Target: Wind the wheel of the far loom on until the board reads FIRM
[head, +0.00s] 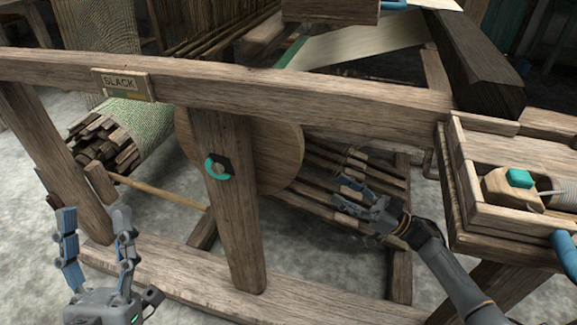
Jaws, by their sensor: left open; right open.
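The board (121,84) on the loom's top beam reads SLACK, with a coloured strip under the word. A round wooden wheel (278,150) sits behind the loom's upright post (237,235), which hides part of it. My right gripper (346,193) is open and empty, to the right of the wheel and apart from it in the picture, in front of the slatted wooden bars. My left gripper (95,211) is open and empty at the bottom left, fingers pointing up, well away from the wheel.
A teal ring with a dark centre (218,166) is on the post. A pale rod (160,191) runs left of it. Green cloth (150,125) wraps a slatted roller at left. A wooden tray (480,195) at right holds a block with a teal top (519,178).

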